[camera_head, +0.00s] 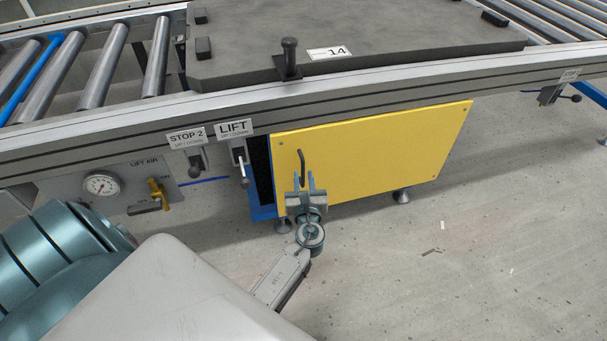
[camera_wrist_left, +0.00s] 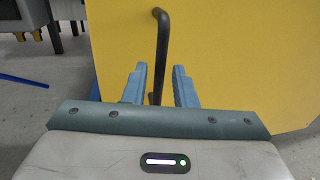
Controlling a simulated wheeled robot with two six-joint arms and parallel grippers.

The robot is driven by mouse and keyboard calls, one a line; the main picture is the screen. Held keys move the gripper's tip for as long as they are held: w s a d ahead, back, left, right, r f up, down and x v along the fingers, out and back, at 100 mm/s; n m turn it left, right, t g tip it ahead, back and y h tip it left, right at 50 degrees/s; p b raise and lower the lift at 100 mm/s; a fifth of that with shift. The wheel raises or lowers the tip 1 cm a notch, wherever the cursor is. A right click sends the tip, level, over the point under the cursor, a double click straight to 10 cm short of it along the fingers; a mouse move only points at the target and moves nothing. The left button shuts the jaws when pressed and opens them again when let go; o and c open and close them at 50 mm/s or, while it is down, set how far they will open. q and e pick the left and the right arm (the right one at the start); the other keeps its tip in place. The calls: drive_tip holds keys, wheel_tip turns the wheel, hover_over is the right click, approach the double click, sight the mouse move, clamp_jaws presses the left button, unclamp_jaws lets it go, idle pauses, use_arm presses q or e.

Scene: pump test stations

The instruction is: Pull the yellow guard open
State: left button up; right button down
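The yellow guard (camera_head: 385,153) is a flat panel on the front of the conveyor frame. A dark gap shows along its left edge in the head view. It fills much of the left wrist view (camera_wrist_left: 230,60). Its black bar handle (camera_head: 301,163) is upright near the left edge. My left gripper (camera_head: 303,178) is at the handle's lower part. In the left wrist view its blue fingers (camera_wrist_left: 160,82) are apart, with the handle (camera_wrist_left: 161,45) between them and gaps on both sides. My right gripper is not in view.
Left of the guard are the LIFT lever (camera_head: 243,172), the STOP 2 lever (camera_head: 196,163), a gauge (camera_head: 102,184) and a yellow valve (camera_head: 159,193). A dark pallet (camera_head: 400,30) marked 14 lies on the conveyor above. The floor (camera_head: 450,245) in front is mostly clear.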

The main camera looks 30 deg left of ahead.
use_arm(q)
drive_tip(key=shift+x, duration=1.35)
clamp_jaws()
drive_tip(key=shift+s+d+f, duration=0.1)
